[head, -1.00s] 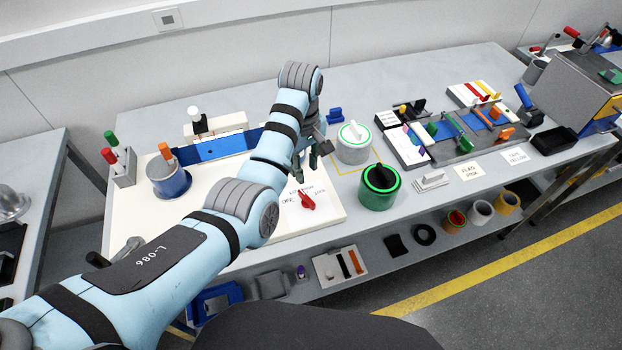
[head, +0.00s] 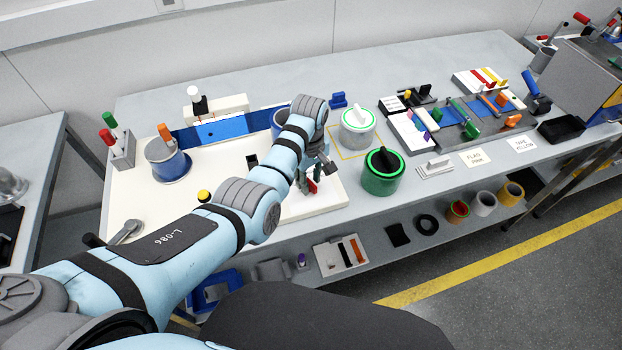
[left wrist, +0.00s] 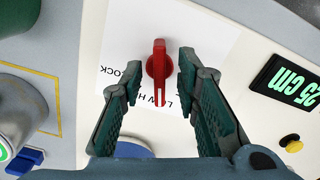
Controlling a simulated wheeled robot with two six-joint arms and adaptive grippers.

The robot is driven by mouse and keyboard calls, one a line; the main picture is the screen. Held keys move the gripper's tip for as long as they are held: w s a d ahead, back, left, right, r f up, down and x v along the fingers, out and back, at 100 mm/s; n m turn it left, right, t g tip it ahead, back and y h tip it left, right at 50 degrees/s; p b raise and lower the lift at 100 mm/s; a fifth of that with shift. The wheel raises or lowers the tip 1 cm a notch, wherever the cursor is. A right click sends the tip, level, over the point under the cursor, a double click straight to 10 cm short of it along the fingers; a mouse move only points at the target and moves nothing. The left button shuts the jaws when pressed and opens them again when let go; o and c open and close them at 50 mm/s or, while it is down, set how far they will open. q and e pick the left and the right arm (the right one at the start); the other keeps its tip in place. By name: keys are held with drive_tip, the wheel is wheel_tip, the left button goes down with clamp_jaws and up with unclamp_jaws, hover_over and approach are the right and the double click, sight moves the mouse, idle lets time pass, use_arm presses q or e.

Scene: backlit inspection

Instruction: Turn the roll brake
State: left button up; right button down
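The roll brake appears to be the red knob (head: 312,186) on a white label at the front right of the cream panel. It also shows in the left wrist view (left wrist: 158,66), where its bar points along the picture's height. Label letters around it are partly covered; "LOCK" is partly readable. My left gripper (head: 307,177) is at the knob. In the left wrist view my left gripper (left wrist: 160,78) is open, one finger on each side of the knob, with a visible gap on both sides. My right gripper is not in view.
A green pot with a black handle (head: 383,172) and a grey pot with a white handle (head: 357,127) stand right of the panel (head: 136,189).

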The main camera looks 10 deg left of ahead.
use_arm(q)
drive_tip(key=shift+r, duration=0.1)
clamp_jaws()
drive_tip(key=shift+s, duration=0.1)
drive_tip(key=shift+r+m+p, duration=0.1)
drive_tip(key=shift+m+p, duration=0.7)
drive_tip(key=shift+m, duration=0.1)
drive_tip(key=m+p, duration=0.1)
drive_tip(key=m, duration=0.1)
drive_tip(key=shift+m, duration=0.3)
drive_tip(key=m, duration=0.5)
drive_tip(key=shift+a, duration=0.15)
drive_tip(key=m, duration=0.6)
drive_tip(key=shift+a, duration=0.1)
drive_tip(key=shift+m, duration=0.4)
